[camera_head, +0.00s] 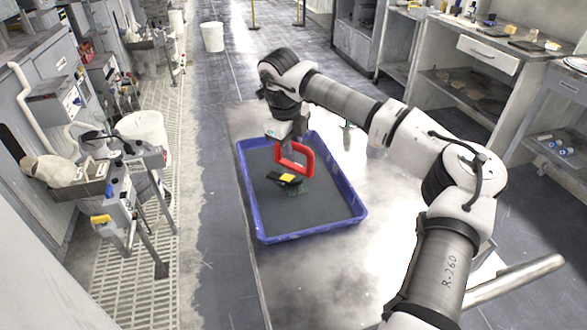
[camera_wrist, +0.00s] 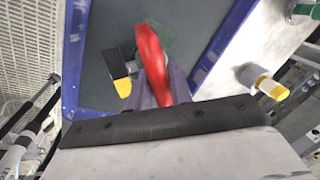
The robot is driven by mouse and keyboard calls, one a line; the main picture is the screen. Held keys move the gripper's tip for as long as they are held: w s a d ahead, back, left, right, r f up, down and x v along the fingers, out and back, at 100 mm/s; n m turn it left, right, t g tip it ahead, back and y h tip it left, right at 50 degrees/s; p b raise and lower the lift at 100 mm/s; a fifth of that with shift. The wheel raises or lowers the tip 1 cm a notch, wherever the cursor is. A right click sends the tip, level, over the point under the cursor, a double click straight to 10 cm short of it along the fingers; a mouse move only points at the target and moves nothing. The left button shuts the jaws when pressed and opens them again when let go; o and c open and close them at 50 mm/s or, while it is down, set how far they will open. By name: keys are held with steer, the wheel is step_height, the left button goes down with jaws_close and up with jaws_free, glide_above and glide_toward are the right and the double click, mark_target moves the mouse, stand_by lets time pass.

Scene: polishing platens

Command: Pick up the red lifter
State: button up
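The red lifter (camera_head: 307,160) is a red loop-shaped handle, seen over the blue tray (camera_head: 247,200) with the grey floor. My gripper (camera_head: 287,139) points down at the lifter's upper left part. In the wrist view, the red lifter (camera_wrist: 151,58) lies between the two grey fingers of my gripper (camera_wrist: 163,88), which are close against its sides; the gripper looks shut on it. Whether the lifter still touches the tray floor is hard to tell.
A black and yellow tool (camera_head: 287,178) and a dark green piece (camera_head: 297,189) lie in the tray beside the lifter. The tray rests on a shiny metal table (camera_head: 300,280). A yellow-tipped cylinder (camera_wrist: 262,82) stands outside the tray in the wrist view. The tray's front half is clear.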

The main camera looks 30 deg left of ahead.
jaws_close()
steer(key=shift+r, duration=0.1)
stand_by(1.0)
